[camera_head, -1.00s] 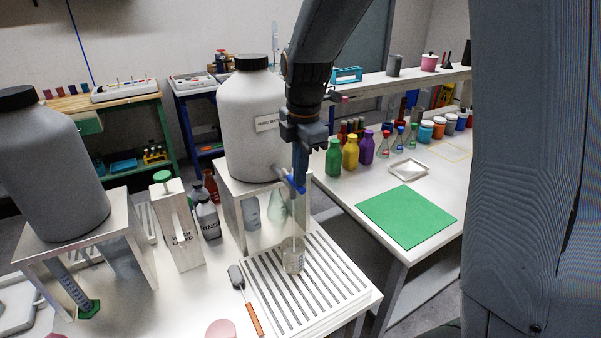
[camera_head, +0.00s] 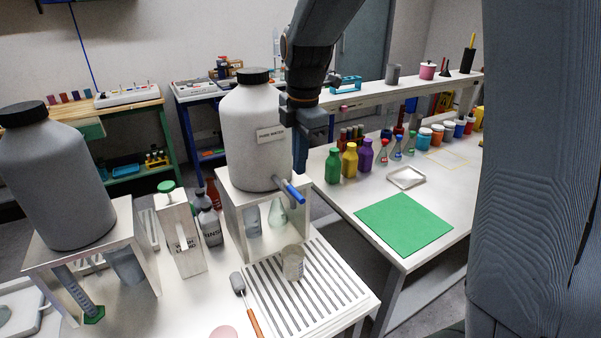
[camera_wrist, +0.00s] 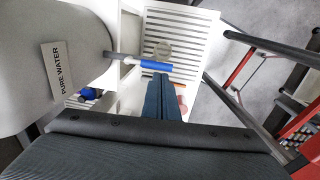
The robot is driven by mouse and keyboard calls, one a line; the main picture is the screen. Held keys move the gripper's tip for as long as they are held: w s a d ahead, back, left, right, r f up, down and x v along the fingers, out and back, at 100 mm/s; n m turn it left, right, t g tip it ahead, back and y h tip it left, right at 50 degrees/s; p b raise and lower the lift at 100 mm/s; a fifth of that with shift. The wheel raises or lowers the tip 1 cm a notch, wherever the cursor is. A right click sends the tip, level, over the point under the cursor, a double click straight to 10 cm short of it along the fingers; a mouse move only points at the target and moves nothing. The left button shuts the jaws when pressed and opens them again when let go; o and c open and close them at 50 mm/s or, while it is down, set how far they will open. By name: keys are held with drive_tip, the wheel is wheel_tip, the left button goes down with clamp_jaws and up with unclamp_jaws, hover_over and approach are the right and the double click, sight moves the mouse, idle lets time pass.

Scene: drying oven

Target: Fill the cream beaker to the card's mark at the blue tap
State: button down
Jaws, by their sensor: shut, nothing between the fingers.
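The beaker (camera_head: 293,263), pale and see-through, stands upright on the slatted drain tray (camera_head: 335,290), below the tap; it also shows in the wrist view (camera_wrist: 162,49). Its fill level is too small to read. The tap's blue lever (camera_head: 290,190) sticks out from the spout of the big grey "PURE WATER" bottle (camera_head: 253,120); it also shows in the wrist view (camera_wrist: 152,65). No stream shows below it. My gripper (camera_head: 299,168) is shut and empty, just above the lever, pointing down; its fingers (camera_wrist: 160,98) are together in the wrist view. I cannot make out the card.
A rinse bottle (camera_head: 209,227) and a wooden stand (camera_head: 180,235) are left of the bottle's stand. A second big bottle (camera_head: 52,180) stands far left. Right, a table holds a green mat (camera_head: 403,224) and coloured bottles.

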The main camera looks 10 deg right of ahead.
wheel_tip(320, 180, up, 8)
drive_tip(key=b, duration=0.2)
drive_tip(key=shift+f, duration=0.2)
drive_tip(key=shift+s+d, duration=0.1)
